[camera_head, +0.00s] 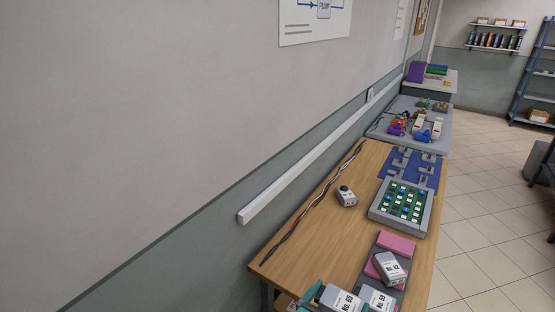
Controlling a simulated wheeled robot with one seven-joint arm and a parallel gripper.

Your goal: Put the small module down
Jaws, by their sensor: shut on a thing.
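A small grey-white module (345,196) with a dark round top part stands on the wooden table (318,225). A second module (390,268) with a printed label lies tilted on the grey tray with pink pads (396,244). Two more labelled modules, one on the left (340,298) and one on the right (377,300), are cut off by the bottom edge. Teal parts (313,291) show beside the left one; I cannot tell what they belong to. My gripper cannot be made out in this view, so what it holds is hidden.
A grey-framed tray with a green board (402,206) and a blue mat with grey brackets (412,170) lie farther back. A twisted cable (313,205) runs along the wall side. Bare wood lies around the single module. A grey table with coloured parts (418,120) stands beyond.

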